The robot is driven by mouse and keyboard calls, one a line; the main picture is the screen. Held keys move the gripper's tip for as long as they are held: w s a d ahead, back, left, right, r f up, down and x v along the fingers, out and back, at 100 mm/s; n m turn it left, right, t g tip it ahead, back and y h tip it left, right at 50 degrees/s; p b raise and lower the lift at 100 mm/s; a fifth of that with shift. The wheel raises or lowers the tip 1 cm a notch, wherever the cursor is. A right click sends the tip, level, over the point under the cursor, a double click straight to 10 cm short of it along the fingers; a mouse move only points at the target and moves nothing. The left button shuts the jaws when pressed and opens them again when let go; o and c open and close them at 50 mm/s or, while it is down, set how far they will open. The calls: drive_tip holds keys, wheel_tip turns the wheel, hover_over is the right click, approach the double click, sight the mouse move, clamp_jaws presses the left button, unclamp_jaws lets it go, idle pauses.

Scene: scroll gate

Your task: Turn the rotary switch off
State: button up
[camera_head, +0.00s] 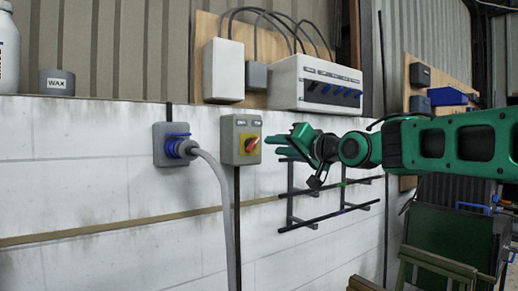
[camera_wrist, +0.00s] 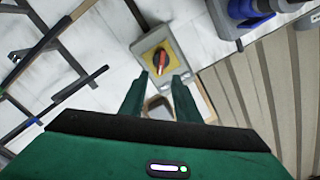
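The rotary switch is a red knob on a yellow plate, set in a grey box (camera_head: 229,141) on the white block wall. The red knob (camera_head: 251,145) also shows in the wrist view (camera_wrist: 160,61), where its handle stands nearly along the line of my fingers, slightly tilted. My gripper (camera_head: 284,148) is just right of the knob in the head view. In the wrist view my gripper (camera_wrist: 160,80) has its two green fingers apart, with the knob between and just beyond the tips. Nothing is held. Whether the tips touch the knob cannot be told.
A blue plug with a grey cable (camera_head: 218,180) sits in a socket box left of the switch. A black wall rack (camera_head: 330,205) is below my arm. A breaker box (camera_head: 318,85) and a white box (camera_head: 223,71) are above. A WAX tin (camera_head: 57,83) stands on the ledge.

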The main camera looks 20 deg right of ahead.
sight(256, 144)
drive_tip(key=x, duration=1)
drive_tip(key=shift+w, duration=0.3)
clamp_jaws()
